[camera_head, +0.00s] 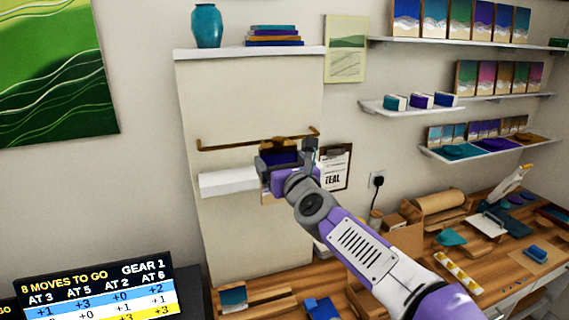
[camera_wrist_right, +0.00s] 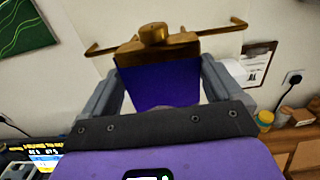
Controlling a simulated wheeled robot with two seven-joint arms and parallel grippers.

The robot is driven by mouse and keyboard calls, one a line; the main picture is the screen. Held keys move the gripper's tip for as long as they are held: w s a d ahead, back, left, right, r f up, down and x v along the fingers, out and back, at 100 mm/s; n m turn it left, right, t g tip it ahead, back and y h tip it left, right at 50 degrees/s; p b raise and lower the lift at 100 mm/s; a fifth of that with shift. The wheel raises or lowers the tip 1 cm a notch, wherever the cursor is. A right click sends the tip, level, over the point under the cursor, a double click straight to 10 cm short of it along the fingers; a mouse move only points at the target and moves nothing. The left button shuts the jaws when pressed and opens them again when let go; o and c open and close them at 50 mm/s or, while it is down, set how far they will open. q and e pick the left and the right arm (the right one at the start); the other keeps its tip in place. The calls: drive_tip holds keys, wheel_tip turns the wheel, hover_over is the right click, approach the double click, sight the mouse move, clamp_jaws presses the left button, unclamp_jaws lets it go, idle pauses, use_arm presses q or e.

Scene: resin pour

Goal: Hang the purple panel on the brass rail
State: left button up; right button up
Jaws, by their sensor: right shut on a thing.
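The brass rail (camera_head: 230,144) runs across the pale wall panel in the head view, with upturned ends. In the right wrist view the rail (camera_wrist_right: 215,32) spans the top behind the held panel. The purple panel (camera_wrist_right: 158,87) has a gold-brown upper band and stands upright between my right gripper's fingers. In the head view only a dark purple part of the panel (camera_head: 284,157) shows, just below the rail's right half. My right gripper (camera_head: 286,161) is shut on it. Whether the panel touches the rail I cannot tell. My left gripper is out of view.
A white roll-like bar (camera_head: 228,183) lies below the rail, left of my gripper. A clipboard (camera_head: 336,167) hangs close on the right. A shelf (camera_head: 250,52) with a teal vase is above. The wooden workbench (camera_head: 415,270) below is cluttered.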

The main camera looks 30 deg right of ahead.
drive_tip(key=p+x, duration=0.2)
drive_tip(key=x, duration=0.2)
drive_tip(key=shift+p+x, duration=1.1)
drive_tip(key=shift+x, duration=0.05)
drive_tip(key=shift+f+p+x, duration=0.15)
drive_tip(key=shift+p+x, duration=0.2)
drive_tip(key=shift+x, duration=0.6)
drive_tip(key=shift+f+p+x, duration=0.15)
drive_tip(key=shift+p+x, duration=0.15)
drive_tip(key=shift+x, duration=0.7)
drive_tip(key=shift+b, duration=0.4)
drive_tip(key=shift+f, duration=0.2)
drive_tip(key=shift+f+b, duration=0.3)
drive_tip(key=shift+b, duration=0.35)
drive_tip(key=shift+f, duration=0.1)
